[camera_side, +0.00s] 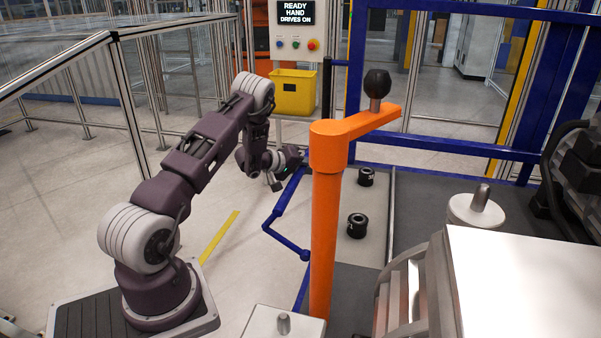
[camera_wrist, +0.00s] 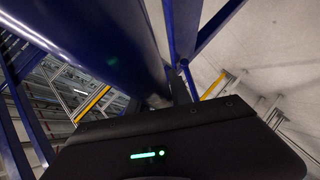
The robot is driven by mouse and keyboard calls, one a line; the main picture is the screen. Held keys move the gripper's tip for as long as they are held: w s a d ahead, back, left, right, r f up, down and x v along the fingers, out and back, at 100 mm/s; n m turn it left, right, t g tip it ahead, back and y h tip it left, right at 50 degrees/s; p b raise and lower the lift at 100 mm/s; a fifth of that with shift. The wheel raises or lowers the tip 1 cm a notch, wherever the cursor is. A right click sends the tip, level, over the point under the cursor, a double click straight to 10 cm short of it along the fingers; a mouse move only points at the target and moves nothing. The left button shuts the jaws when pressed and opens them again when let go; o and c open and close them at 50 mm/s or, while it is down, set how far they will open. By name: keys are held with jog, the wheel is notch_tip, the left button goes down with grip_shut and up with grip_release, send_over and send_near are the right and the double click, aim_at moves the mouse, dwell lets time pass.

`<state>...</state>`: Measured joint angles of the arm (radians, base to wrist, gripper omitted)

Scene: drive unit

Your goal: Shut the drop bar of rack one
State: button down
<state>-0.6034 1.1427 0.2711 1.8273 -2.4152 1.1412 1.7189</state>
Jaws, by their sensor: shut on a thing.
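A bent blue bar (camera_side: 278,210), which looks like the drop bar, slopes from my gripper down to a low corner and then back right to a short end. My gripper (camera_side: 291,170) is shut on its upper part, partly hidden behind an orange post. In the wrist view a blue bar (camera_wrist: 185,35) runs down to my dark fingers (camera_wrist: 181,88), and the exact contact is hard to see. A thick blue tube (camera_wrist: 95,35) fills the upper left there. I cannot read any rack number.
An orange post (camera_side: 325,220) with a black knob (camera_side: 377,84) stands close right of my gripper. A control panel (camera_side: 296,28) reads "READY HAND DRIVES ON". A glass fence (camera_side: 60,70) runs at left.

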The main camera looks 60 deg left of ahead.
jog(key=w+d+g, duration=0.1)
jog(key=w+d, duration=0.1)
jog(key=w+d+m+g+y, duration=0.1)
jog(key=w+d, duration=0.2)
jog(key=w+d+f+m+g, duration=0.1)
jog(key=w+d, duration=0.2)
jog(key=shift+d+y, duration=0.15)
jog(key=shift+y, duration=0.25)
jog(key=shift+f, duration=0.2)
dwell(0.3)
jog(key=shift+s, duration=0.1)
dwell(1.0)
jog(key=c, duration=1.2)
grip_release()
jog(key=shift+w+r, duration=0.25)
jog(key=shift+r, duration=0.05)
